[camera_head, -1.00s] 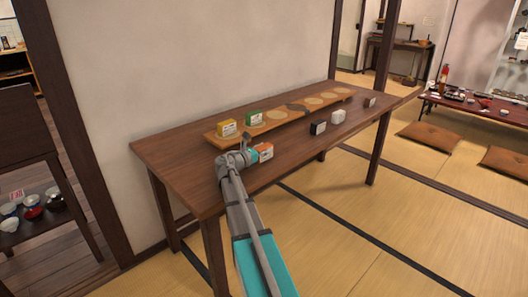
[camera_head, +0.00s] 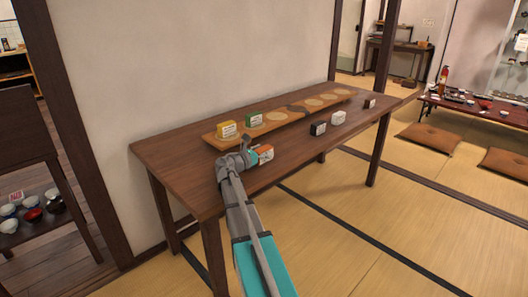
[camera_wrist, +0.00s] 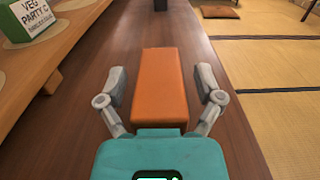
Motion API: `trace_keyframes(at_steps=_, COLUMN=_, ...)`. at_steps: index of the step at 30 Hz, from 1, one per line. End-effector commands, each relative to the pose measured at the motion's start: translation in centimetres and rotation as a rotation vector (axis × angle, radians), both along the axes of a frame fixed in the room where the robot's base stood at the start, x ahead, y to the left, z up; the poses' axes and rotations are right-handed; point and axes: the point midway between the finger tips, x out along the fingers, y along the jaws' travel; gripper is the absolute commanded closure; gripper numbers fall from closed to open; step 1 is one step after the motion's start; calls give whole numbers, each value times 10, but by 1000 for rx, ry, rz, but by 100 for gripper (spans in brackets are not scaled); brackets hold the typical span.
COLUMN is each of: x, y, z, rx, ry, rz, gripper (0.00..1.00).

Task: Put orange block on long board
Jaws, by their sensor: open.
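The orange block (camera_head: 265,153) lies on the dark table near its front edge, just beyond my gripper (camera_head: 256,156). In the wrist view the orange block (camera_wrist: 160,88) lies between the two open fingers of my gripper (camera_wrist: 166,82), with a gap on each side. The long board (camera_head: 290,118) lies along the back of the table, and its edge (camera_wrist: 75,50) shows at the left in the wrist view. A yellow block (camera_head: 227,129) and a green block (camera_head: 254,119) stand on its left end. Several round pale spots to the right of them are bare.
The green block (camera_wrist: 30,18) shows at upper left in the wrist view. A black block (camera_head: 318,128), a white block (camera_head: 338,117) and a dark brown block (camera_head: 369,103) stand along the table (camera_head: 185,160) to the right. A wall is behind the table.

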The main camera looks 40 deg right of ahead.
Motion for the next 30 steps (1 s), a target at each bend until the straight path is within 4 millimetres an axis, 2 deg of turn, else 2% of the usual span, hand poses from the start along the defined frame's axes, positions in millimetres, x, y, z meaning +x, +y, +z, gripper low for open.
trace_keyframes(at_steps=5, x=0, y=6, z=0, rx=0, ry=0, rz=1, gripper=15)
trace_keyframes(at_steps=11, x=-3, y=25, z=0, rx=0, ry=0, rz=1, gripper=15)
trace_keyframes(at_steps=21, x=-7, y=78, z=0, rx=0, ry=0, rz=3, gripper=15)
trace_keyframes(at_steps=30, x=-5, y=75, z=30, rx=0, ry=0, rz=1, gripper=15)
